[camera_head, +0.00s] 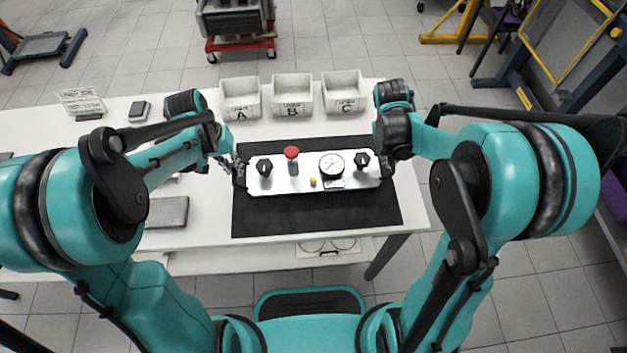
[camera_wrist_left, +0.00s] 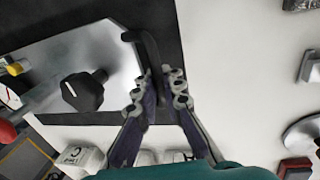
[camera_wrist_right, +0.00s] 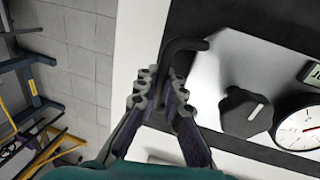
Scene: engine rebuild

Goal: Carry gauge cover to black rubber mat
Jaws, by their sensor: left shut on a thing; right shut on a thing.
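The gauge cover (camera_head: 312,184) is a silver plate with a white dial, a red button and black knobs. It spans between my two grippers over the black rubber mat (camera_head: 320,218); I cannot tell whether it touches the mat. My left gripper (camera_head: 239,170) is shut on the black handle at the cover's left end, seen in the left wrist view (camera_wrist_left: 158,88). My right gripper (camera_head: 386,162) is shut on the black handle at the right end, seen in the right wrist view (camera_wrist_right: 162,90). The cover hides part of the mat.
White bins A (camera_head: 240,99), B (camera_head: 292,95) and C (camera_head: 344,93) stand behind the mat on the white table (camera_head: 140,160). A grey flat block (camera_head: 168,212) lies left of the mat. A small dark device (camera_head: 139,111) and a sign (camera_head: 81,102) stand at the back left.

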